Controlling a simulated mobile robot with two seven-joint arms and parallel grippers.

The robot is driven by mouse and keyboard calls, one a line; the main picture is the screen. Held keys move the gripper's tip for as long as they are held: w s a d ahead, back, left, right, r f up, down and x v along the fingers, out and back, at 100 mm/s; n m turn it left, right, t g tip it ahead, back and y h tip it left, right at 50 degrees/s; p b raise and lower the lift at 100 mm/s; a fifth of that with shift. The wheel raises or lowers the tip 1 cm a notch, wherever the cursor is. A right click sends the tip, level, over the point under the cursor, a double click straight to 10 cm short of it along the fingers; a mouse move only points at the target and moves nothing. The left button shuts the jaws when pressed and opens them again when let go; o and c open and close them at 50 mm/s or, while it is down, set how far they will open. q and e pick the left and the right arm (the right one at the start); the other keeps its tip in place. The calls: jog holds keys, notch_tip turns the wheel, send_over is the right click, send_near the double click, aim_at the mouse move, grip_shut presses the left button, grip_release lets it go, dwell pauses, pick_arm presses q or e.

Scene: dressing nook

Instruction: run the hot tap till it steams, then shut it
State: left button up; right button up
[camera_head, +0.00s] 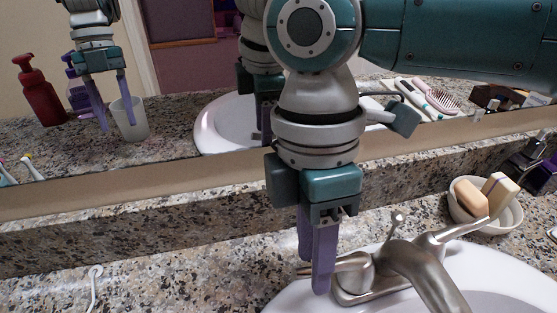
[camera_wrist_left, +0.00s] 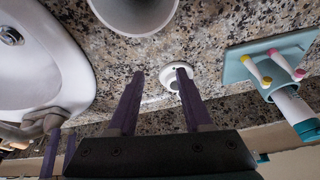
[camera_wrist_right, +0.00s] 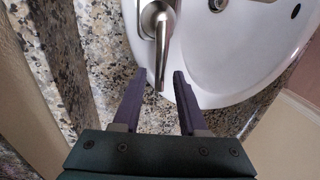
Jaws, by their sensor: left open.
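The brushed-metal tap (camera_head: 420,270) stands on the white basin's back rim in the head view, with one lever handle on each side. The end of its spout is cut off, and I see no water or steam. My right gripper (camera_head: 318,270) points down at the left lever handle (camera_head: 350,264). In the right wrist view that handle (camera_wrist_right: 159,45) reaches down between the open fingertips, with gaps on both sides. My left gripper (camera_wrist_left: 158,85) is open and empty above the counter; the head view shows it only as a mirror reflection.
A soap dish (camera_head: 502,216) with soap bars stands right of the tap. The left wrist view shows a grey cup (camera_wrist_left: 135,8), a teal toothbrush holder (camera_wrist_left: 262,62) and a small white round item (camera_wrist_left: 172,78). The mirror (camera_head: 180,60) rises behind the granite counter.

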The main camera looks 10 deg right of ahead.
grip_shut()
dwell(1.2)
